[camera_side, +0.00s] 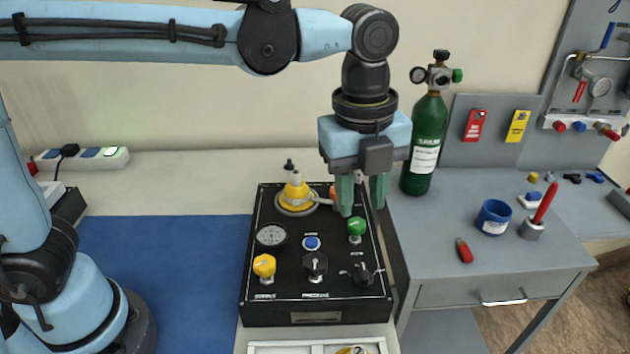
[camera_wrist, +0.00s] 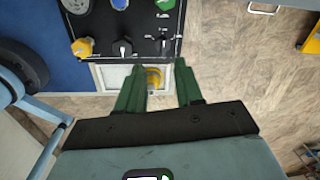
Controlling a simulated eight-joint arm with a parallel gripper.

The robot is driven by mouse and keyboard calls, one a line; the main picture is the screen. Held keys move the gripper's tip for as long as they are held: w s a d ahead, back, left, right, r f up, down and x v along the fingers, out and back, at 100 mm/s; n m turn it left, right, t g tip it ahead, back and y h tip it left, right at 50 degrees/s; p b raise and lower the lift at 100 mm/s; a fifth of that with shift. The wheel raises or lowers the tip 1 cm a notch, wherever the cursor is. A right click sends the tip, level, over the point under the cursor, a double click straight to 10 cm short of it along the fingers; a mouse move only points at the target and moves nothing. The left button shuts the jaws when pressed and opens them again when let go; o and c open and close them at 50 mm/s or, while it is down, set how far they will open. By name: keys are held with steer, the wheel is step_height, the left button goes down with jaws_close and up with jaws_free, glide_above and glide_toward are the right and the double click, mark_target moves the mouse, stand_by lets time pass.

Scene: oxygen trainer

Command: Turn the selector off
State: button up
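A black control panel (camera_side: 285,313) stands on the bench with several knobs on its sloped face. A black knob with a pointer-like grip (camera_side: 363,274) sits at the lower right, and it shows in the wrist view (camera_wrist: 162,45). The labels are too small for me to tell which is the selector. My gripper (camera_side: 362,207) hangs above the panel's right side, near the green knob (camera_side: 356,226). Its green fingers are apart with nothing between them.
A yellow knob (camera_side: 264,266), gauge (camera_side: 271,236) and blue button (camera_side: 311,243) share the panel. A yellow fitting (camera_side: 295,196) rises at its back. A green cylinder (camera_side: 426,140) stands behind right. A grey side table (camera_side: 437,250) holds small items. A white tray (camera_side: 265,348) lies in front.

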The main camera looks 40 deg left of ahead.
mark_target(364, 271)
steer(key=f, duration=0.4)
steer(key=d+f+m, duration=0.1)
steer(key=f, duration=0.3)
steer(key=d+f+m, duration=0.1)
steer(key=f, duration=0.3)
steer(key=shift+s+d+f+g, duration=0.1)
steer(key=shift+s+d+g, duration=0.05)
steer(key=shift+g, duration=0.15)
jaws_close()
